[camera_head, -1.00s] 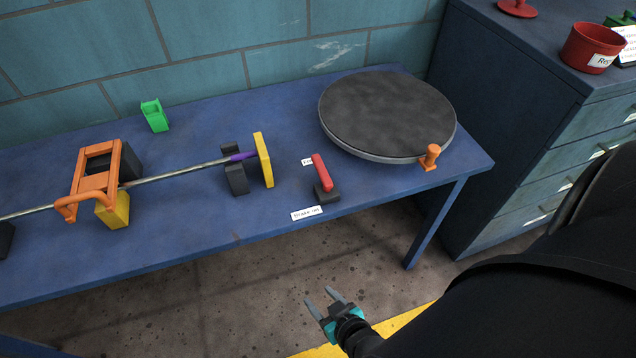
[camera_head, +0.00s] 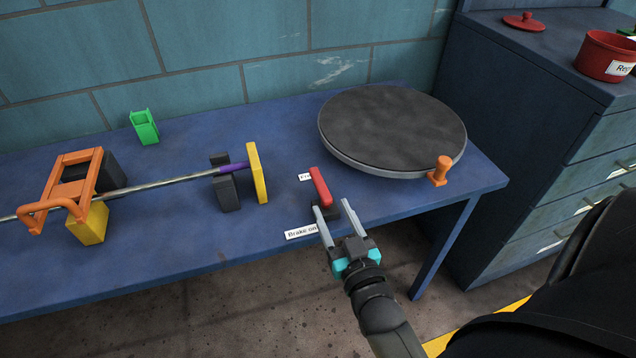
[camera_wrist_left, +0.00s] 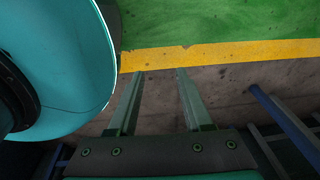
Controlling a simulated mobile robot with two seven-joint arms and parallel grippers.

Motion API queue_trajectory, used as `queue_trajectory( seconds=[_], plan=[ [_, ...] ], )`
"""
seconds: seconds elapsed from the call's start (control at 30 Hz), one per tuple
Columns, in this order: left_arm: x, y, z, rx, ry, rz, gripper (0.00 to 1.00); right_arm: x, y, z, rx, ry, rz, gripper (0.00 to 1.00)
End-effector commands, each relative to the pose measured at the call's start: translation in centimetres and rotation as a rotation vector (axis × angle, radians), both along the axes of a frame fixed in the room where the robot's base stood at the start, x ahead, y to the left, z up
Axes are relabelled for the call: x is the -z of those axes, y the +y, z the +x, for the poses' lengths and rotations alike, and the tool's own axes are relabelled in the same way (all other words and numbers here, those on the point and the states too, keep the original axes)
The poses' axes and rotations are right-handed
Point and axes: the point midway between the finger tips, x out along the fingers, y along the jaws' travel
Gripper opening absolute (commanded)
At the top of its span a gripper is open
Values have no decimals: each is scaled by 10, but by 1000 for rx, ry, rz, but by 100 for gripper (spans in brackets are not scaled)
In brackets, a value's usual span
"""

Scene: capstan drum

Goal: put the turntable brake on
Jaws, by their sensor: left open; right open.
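The turntable (camera_head: 392,125) is a dark round disc with a grey rim at the right of the blue table. An orange knob (camera_head: 440,170) stands at its front edge. The brake lever has a red handle (camera_head: 320,186) on a dark base, left of the turntable. A label (camera_head: 302,233) reading "Brake on" lies in front of it; another label (camera_head: 305,177) behind is partly hidden. My right gripper (camera_head: 333,207) is open, its fingertips close to the lever's base, which it partly hides; contact cannot be told. My left gripper (camera_wrist_left: 155,80) is open and empty over the floor.
A steel rod (camera_head: 150,186) with an orange frame (camera_head: 75,180) and yellow blocks runs along the table's left. A green holder (camera_head: 144,127) stands at the back. A blue drawer cabinet (camera_head: 560,100) with a red pot (camera_head: 606,56) stands right.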

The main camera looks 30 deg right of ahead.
Motion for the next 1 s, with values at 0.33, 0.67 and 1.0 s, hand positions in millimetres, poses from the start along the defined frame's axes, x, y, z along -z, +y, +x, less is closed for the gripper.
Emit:
queue_trajectory(
  seconds=[0.33, 0.67, 1.0],
  plan=[
    [8, 3, 31, -2, -38, 4, 50, 2, -14, 59, 0, -2, -1, 57],
    [4, -11, 45, -2, -32, -7, 50, 1, -22, 90, 0, 1, -1, 57],
    [3, -13, 46, -1, -30, -9, 50, 1, -23, 94, 0, 3, 0, 57]
  ],
)
